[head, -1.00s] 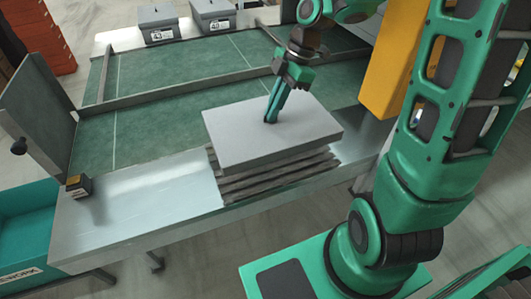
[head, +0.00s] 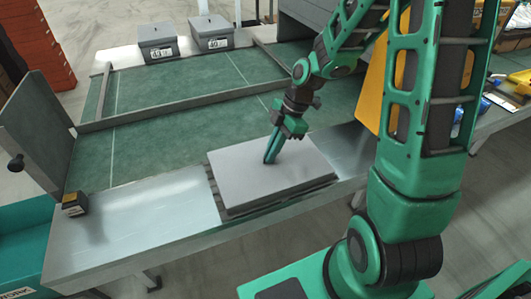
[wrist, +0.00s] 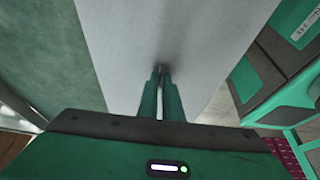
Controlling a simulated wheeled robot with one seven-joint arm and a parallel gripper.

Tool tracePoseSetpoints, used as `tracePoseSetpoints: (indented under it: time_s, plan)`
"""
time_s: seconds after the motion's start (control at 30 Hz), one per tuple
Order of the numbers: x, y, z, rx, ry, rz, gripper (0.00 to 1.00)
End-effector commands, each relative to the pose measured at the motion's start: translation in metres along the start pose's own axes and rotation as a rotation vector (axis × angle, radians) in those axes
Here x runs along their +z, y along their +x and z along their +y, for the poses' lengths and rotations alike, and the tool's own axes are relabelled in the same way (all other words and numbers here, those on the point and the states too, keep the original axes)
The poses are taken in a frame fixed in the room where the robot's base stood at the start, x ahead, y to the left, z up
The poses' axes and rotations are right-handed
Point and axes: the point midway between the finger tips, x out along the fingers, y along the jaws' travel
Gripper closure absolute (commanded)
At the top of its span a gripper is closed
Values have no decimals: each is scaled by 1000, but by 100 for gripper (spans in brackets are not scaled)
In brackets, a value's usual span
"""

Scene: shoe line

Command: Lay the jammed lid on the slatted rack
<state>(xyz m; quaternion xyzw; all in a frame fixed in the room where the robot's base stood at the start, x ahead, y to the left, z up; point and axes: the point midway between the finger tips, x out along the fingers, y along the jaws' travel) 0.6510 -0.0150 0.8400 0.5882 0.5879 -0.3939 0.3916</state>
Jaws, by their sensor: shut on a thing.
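The lid (head: 260,176) is a flat grey rectangular plate. In the head view it lies flat over the slatted rack (head: 238,212), with little or no gap visible between them. Only the rack's left end and front edge show; the lid hides the rest. My gripper (head: 270,158) points down at the lid's top and is shut on a small knob there. The knob is mostly hidden by the fingers. In the wrist view the fingers (wrist: 161,75) close on the knob at the middle of the lid (wrist: 125,40).
The metal bench (head: 150,215) is bare left of the rack, apart from a small black and yellow box (head: 75,204). Behind is a green conveyor belt (head: 160,130) with a metal rail (head: 180,103). Two grey lidded boxes (head: 158,41) stand at the back.

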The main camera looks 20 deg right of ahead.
Motion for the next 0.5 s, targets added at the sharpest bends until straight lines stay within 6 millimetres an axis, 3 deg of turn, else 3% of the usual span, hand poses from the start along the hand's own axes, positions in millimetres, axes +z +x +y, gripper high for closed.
tracePoseSetpoints:
  time_s: [0.27,0.37,0.5]
  plan:
    - [0,1,0,1,-1,0,100]
    - [0,2,1,1,-1,0,78]
    - [0,2,0,1,-2,0,76]
